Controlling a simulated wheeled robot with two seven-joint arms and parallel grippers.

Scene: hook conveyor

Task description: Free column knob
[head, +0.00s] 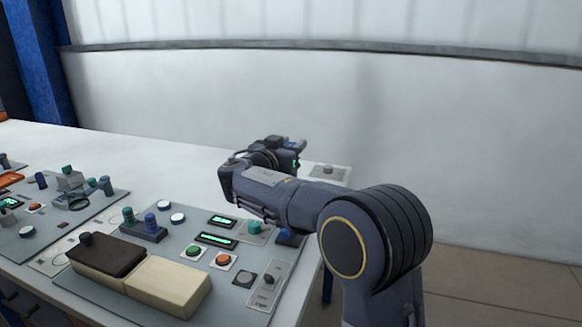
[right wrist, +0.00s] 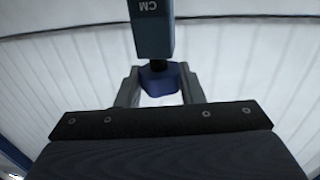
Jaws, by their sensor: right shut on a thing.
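In the right wrist view my right gripper (right wrist: 160,86) is shut on a blue knob (right wrist: 157,76), with one finger at each side of it. The knob sits on a short black neck at the end of a blue-grey column (right wrist: 152,30) marked "CM", which appears upside down. In the head view my right arm reaches in from the lower right over the far right part of the panel. The wrist hides the fingers, and I cannot make out the knob or column there. My left gripper is not in view.
Below my arm a grey control panel (head: 120,277) holds a green button (head: 194,251), an orange button (head: 223,260), small green displays and a toggle switch plate (head: 268,284). A dark and cream box (head: 168,286) stands at its front.

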